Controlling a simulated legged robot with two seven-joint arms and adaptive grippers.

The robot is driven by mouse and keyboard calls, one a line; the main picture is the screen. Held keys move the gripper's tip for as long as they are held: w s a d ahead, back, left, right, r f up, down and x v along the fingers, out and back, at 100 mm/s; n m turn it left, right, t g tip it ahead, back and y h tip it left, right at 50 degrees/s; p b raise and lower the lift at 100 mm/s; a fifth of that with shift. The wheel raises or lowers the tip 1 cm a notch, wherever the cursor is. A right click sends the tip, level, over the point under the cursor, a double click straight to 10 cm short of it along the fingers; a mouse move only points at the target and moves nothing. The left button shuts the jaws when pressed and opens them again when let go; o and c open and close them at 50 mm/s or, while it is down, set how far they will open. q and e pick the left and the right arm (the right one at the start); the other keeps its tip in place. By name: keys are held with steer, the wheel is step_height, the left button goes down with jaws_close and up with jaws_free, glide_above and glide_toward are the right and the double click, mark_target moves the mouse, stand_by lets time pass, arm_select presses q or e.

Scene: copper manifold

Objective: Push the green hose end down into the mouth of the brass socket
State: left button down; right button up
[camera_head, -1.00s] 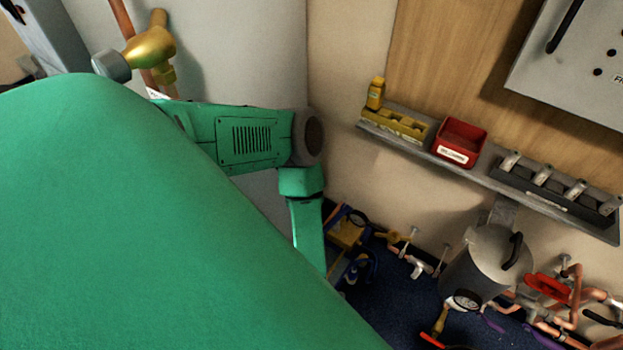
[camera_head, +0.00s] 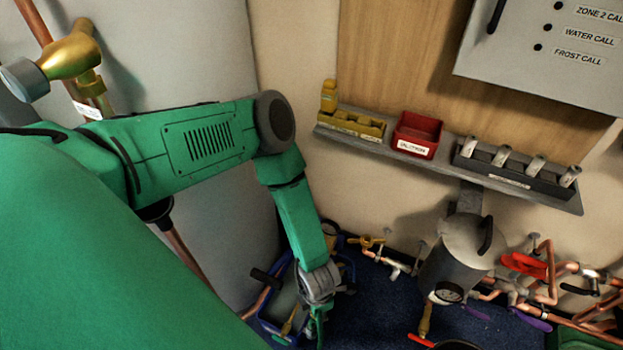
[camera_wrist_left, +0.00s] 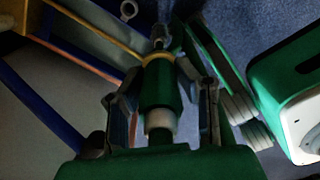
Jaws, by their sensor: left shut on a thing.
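My left gripper (camera_head: 317,305) reaches down to the floor area at the bottom centre of the head view, beside a blue-edged tray. In the left wrist view my left gripper (camera_wrist_left: 160,100) is shut around a green hose end (camera_wrist_left: 161,86) with a white collar nearer the camera. A brass-coloured ring (camera_wrist_left: 156,57) shows right at the hose end's far tip, with a small grey fitting beyond it. I cannot tell whether this ring is the mouth of the brass socket, or how deep the hose end sits. My right gripper cannot be made out.
The blue-edged tray (camera_head: 271,325) holds tools close around the gripper. A grey canister (camera_head: 462,250) and copper pipes (camera_head: 548,270) stand to the right. A wall shelf (camera_head: 455,172) carries a red bin (camera_head: 416,135). In the wrist view a green-and-white body (camera_wrist_left: 290,85) is close at right.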

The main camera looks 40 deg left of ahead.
arm_select(q)
steer(key=w+a+f+n+b, duration=0.1)
steer(key=w+f+n+b, duration=0.1)
steer(key=w+b, duration=0.8)
steer(key=w+a+f+n+b, duration=0.2)
steer(key=w+b, duration=0.8)
steer(key=w, duration=1.3)
steer(key=shift+w+a+n+b, duration=0.15)
steer(key=shift+a+n+b, duration=0.15)
steer(key=shift+n, duration=1.1)
steer(key=shift+f, duration=0.1)
steer(key=shift+w+d+f, duration=0.1)
steer(key=shift+f, duration=1.25)
steer(key=shift+f, duration=0.65)
